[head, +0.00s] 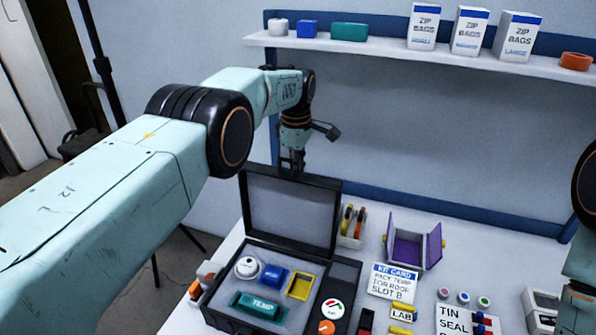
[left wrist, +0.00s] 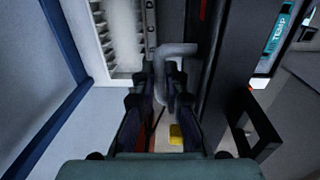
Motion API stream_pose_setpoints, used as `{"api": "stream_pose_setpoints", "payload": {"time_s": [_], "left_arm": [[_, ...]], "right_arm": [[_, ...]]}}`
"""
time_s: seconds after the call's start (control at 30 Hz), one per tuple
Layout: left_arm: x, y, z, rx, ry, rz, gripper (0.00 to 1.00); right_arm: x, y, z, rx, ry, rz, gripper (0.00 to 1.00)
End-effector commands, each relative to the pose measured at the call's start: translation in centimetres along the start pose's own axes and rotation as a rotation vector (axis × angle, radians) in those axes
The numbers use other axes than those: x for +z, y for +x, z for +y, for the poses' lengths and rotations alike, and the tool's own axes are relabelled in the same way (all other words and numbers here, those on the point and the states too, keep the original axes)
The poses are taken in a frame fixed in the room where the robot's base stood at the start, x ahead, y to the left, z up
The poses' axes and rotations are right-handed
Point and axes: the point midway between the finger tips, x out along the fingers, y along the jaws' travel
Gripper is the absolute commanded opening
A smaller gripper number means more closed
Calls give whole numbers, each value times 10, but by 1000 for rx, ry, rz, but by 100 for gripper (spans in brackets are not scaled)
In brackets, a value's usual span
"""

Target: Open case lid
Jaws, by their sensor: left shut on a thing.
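The black case (head: 217,312) sits open on the table, and its lid (head: 292,213) stands roughly upright at the back. The case holds a white round piece (head: 248,267), a blue block (head: 273,276), a yellow frame (head: 299,287) and a teal TEMP block (head: 259,305). My left gripper (head: 292,167) is at the lid's top edge. In the left wrist view its fingers (left wrist: 172,105) are closed around a grey bent bar (left wrist: 163,75) beside the dark lid (left wrist: 222,60); the exact contact is partly hidden. My right gripper is out of view.
A pen holder (head: 351,226) and a purple open box (head: 408,250) stand right of the lid. A KIT CARD (head: 394,283) lies right of the case. A wall shelf (head: 380,46) with ZIP BAGS boxes (head: 470,31) is above. An orange-topped object (head: 200,285) is left of the case.

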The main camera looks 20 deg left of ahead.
Motion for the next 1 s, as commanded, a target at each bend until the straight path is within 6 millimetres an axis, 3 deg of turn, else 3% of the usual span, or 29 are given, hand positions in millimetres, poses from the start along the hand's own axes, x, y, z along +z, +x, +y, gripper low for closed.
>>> {"api": "stream_pose_setpoints", "payload": {"time_s": [0.23, 0.27, 0.5, 0.83, 1.0], "left_arm": [[-5, -3, 2, 7, -6, 6, 0], [-5, -3, 2, 8, -6, 6, 14], [-3, -2, 2, 6, -3, 3, 34], [-1, -3, 1, 5, -1, 2, 35], [-1, -20, 2, 7, -1, 2, 35]], "right_arm": [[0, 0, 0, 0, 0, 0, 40], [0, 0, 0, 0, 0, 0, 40], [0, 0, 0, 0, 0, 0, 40], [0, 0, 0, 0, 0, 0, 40], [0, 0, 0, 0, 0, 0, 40]]}}
